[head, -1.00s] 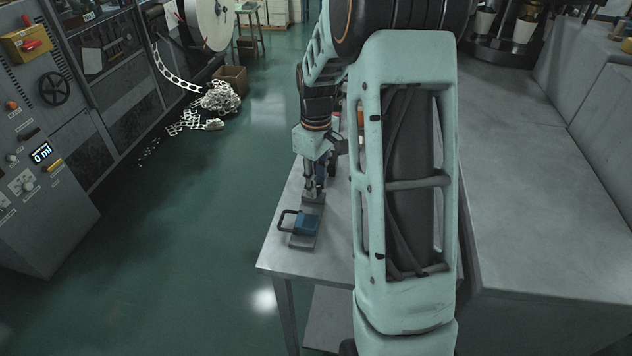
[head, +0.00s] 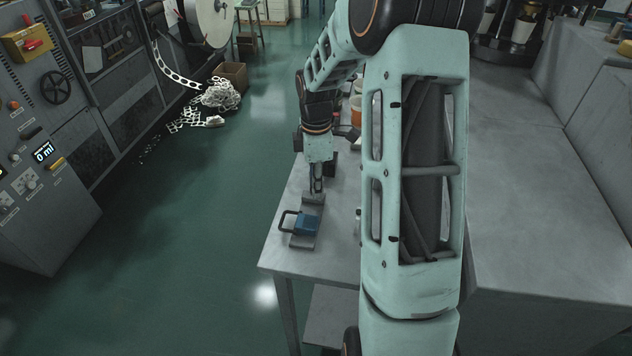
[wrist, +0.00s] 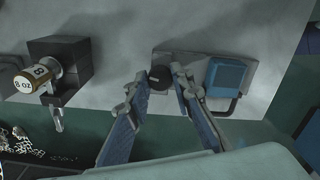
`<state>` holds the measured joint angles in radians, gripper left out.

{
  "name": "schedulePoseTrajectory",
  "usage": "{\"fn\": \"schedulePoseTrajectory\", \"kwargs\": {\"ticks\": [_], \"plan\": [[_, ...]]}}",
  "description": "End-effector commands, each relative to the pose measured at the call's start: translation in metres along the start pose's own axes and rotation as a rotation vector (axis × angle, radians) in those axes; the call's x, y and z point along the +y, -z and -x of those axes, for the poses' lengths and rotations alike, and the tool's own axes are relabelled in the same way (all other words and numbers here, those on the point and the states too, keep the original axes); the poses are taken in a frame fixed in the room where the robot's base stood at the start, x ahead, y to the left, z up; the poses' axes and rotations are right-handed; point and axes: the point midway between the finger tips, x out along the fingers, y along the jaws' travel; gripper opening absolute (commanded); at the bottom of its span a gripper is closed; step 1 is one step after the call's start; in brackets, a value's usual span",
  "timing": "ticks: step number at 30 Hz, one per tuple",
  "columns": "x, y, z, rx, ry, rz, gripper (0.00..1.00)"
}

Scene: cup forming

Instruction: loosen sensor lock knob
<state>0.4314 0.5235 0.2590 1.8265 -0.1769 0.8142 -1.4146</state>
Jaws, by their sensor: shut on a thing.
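A small dark round knob (wrist: 160,76) stands on a grey plate (wrist: 198,62) on the table, next to a blue block with a dark handle (wrist: 227,76). My gripper (wrist: 159,78) points down with one finger on each side of the knob and is shut on it. In the head view my gripper (head: 317,200) is down at the plate (head: 304,241), just beyond the blue block (head: 306,224). The knob is hidden there by the fingers.
The metal table (head: 283,254) ends close to the left of the plate. A black block (wrist: 60,66) holding a small "8 oz" cylinder (wrist: 38,80) stands on the table. An orange-and-white cup (head: 356,108) is behind my arm.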

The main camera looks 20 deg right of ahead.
Motion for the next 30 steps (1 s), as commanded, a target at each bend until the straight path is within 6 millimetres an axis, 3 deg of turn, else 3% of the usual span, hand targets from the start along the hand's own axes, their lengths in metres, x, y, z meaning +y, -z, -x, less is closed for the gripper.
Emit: {"fn": "schedulePoseTrajectory", "kwargs": {"ticks": [18, 19, 23, 30], "plan": [[0.0009, -0.0001, 0.0005, 0.0, -0.003, 0.045, 0.0], [0.0009, -0.0001, 0.0005, 0.0, -0.003, 0.045, 0.22], [0.0008, -0.0001, 0.0004, 0.0, -0.002, 0.044, 0.36], [0.0003, 0.0, 0.0001, 0.0, -0.001, 0.044, 0.39]]}}
